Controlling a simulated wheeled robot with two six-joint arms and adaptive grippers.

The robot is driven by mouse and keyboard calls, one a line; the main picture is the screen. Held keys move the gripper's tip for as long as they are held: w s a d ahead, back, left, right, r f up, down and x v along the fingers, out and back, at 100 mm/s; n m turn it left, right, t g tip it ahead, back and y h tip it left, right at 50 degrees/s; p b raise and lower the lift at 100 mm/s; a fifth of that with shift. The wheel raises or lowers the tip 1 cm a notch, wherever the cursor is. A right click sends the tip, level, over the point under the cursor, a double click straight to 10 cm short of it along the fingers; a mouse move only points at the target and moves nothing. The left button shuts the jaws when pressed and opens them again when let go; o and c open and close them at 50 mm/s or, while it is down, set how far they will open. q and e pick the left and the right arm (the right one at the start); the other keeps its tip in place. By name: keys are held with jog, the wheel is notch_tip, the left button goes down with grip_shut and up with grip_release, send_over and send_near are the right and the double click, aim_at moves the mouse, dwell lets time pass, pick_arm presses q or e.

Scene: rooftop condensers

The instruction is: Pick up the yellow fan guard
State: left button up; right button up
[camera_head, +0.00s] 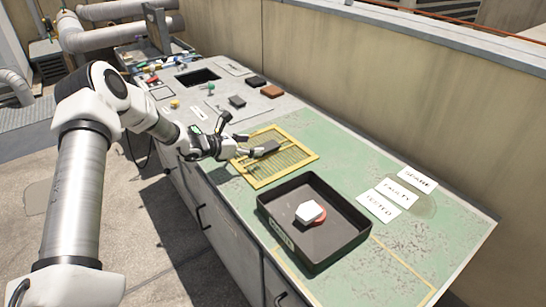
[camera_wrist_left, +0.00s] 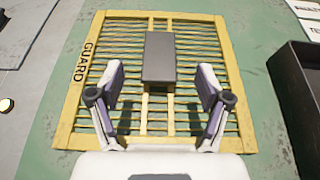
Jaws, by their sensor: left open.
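The yellow fan guard (camera_head: 290,153) is a flat square grille lying on the green worktop. In the left wrist view the guard (camera_wrist_left: 195,27) fills the middle and bears the word GUARD on its left edge. A dark grey block (camera_wrist_left: 159,58), a bar-like piece in the head view (camera_head: 264,149), stands at the guard's middle. My left gripper (camera_head: 244,145) is over the guard. In the wrist view its open fingers (camera_wrist_left: 160,88) stand on either side of the block's near end, with gaps on both sides. My right gripper is not in view.
A black tray (camera_head: 268,215) with a white and red piece (camera_head: 311,212) stands just right of the guard. Cards reading SPARE, FAULTY and TESTED (camera_head: 395,192) lie farther right.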

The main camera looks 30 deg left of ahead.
aim_at(266, 147)
pick_arm(q)
jog(key=x, duration=0.7)
jog(key=shift+f, duration=0.5)
jog(key=shift+s+r, duration=0.1)
grip_shut()
